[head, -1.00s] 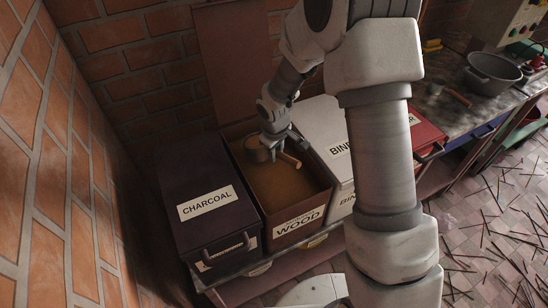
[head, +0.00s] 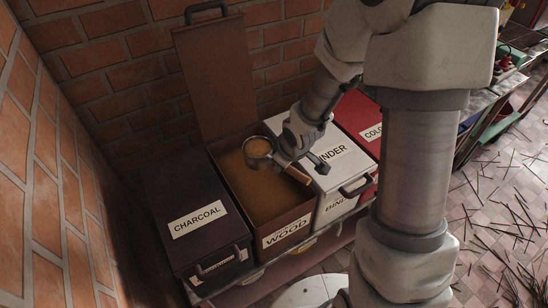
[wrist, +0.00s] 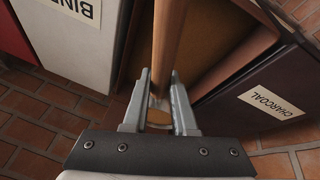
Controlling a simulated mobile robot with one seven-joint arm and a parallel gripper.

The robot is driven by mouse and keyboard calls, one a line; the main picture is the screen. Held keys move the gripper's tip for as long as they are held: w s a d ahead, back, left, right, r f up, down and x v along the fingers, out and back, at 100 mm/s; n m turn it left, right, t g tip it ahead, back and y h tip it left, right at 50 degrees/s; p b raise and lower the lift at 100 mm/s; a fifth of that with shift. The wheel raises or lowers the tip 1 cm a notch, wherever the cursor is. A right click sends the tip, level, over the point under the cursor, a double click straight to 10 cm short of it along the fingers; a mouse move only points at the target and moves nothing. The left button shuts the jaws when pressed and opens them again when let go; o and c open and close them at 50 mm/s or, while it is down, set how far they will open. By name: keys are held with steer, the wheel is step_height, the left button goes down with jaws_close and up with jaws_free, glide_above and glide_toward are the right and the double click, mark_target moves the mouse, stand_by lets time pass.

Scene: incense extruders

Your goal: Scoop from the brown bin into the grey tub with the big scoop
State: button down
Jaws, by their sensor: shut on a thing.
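The big scoop (head: 258,152) has a round metal bowl and a wooden handle. Its bowl holds brown powder and is above the right side of the open brown bin labelled WOOD (head: 286,234). The bin holds brown powder, and its lid stands raised behind. My gripper (head: 300,166) is shut on the scoop's handle, near the bin's edge with the binder bin. In the wrist view, the handle (wrist: 168,45) runs up from between my gripper's fingers (wrist: 160,98); the bowl is not seen there. The grey tub is not in view now.
A closed dark bin labelled CHARCOAL (head: 203,221) stands left of the brown bin. A white binder bin (head: 345,160) and a red bin (head: 366,117) stand closed to its right. A brick wall is at the left and back. Thin sticks litter the floor at right.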

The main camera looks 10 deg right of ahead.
mark_target(295, 170)
steer(key=shift+s+d+r+p, duration=0.55)
steer(key=shift+s+d+p, duration=0.05)
steer(key=shift+s+d, duration=0.15)
steer(key=shift+s+d+r+p, duration=0.55)
steer(key=shift+s+d, duration=0.05)
steer(key=shift+s, duration=0.3)
steer(key=shift+s+d, duration=0.1)
